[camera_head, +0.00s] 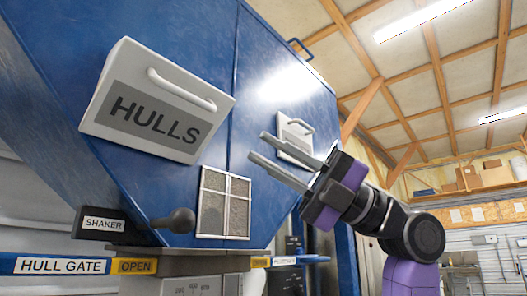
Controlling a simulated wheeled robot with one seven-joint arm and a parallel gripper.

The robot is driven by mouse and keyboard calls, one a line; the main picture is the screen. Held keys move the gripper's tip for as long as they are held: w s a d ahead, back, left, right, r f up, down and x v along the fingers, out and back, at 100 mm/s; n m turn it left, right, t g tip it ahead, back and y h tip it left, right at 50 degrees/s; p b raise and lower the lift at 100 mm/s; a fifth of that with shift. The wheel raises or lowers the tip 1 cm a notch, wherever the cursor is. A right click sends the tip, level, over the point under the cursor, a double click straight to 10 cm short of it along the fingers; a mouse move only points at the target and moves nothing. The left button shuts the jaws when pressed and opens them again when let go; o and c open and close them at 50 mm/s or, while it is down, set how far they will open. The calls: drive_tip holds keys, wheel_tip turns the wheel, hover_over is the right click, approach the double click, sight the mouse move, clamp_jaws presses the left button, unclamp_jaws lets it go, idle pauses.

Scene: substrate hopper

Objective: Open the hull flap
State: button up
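The hull flap (158,102) is a white panel on the blue hopper's face at the left, with a grey HULLS label. A white bar handle (182,90) runs across its upper part. I cannot tell whether the flap stands fully flush with the hopper. My gripper (259,146) is to the right of the flap, apart from it and from its handle. Its two long grey fingers are spread, point left, and have nothing between them.
The blue hopper (262,60) fills the left and middle. A second white panel with a handle (296,142) is partly hidden behind my fingers. Below are a mesh window (222,203), a SHAKER knob (174,222) and a HULL GATE strip marked OPEN (62,266).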

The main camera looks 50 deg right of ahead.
drive_tip(key=shift+s+d+f, duration=0.15)
drive_tip(key=shift+d+f, duration=0.05)
idle(0.3)
